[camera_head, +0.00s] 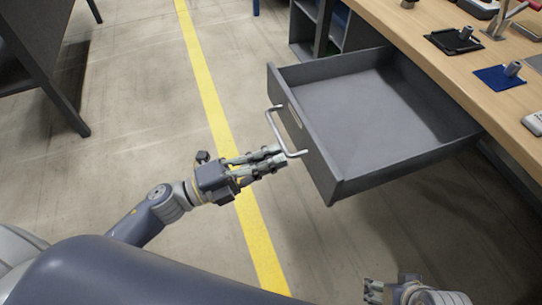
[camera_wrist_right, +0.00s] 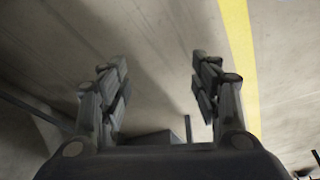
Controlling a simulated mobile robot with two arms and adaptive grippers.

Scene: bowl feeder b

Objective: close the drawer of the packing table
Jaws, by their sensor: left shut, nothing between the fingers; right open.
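The grey drawer (camera_head: 372,118) of the packing table (camera_head: 440,50) stands pulled out and looks empty inside. Its front panel (camera_head: 308,148) faces left and carries a metal bar handle (camera_head: 274,133). My left gripper (camera_head: 282,158) is shut, with its fingertips at the lower end of the handle. I cannot tell whether they touch it. My right gripper (camera_head: 372,291) is at the bottom edge of the head view, away from the drawer. In the right wrist view my right gripper (camera_wrist_right: 160,85) is open and empty above the floor.
On the wooden tabletop are a black mat (camera_head: 453,41) and a blue mat (camera_head: 499,78), each with a metal part. A dark table (camera_head: 40,60) stands at the upper left. A yellow line (camera_head: 205,85) crosses the floor, which is clear left of the drawer.

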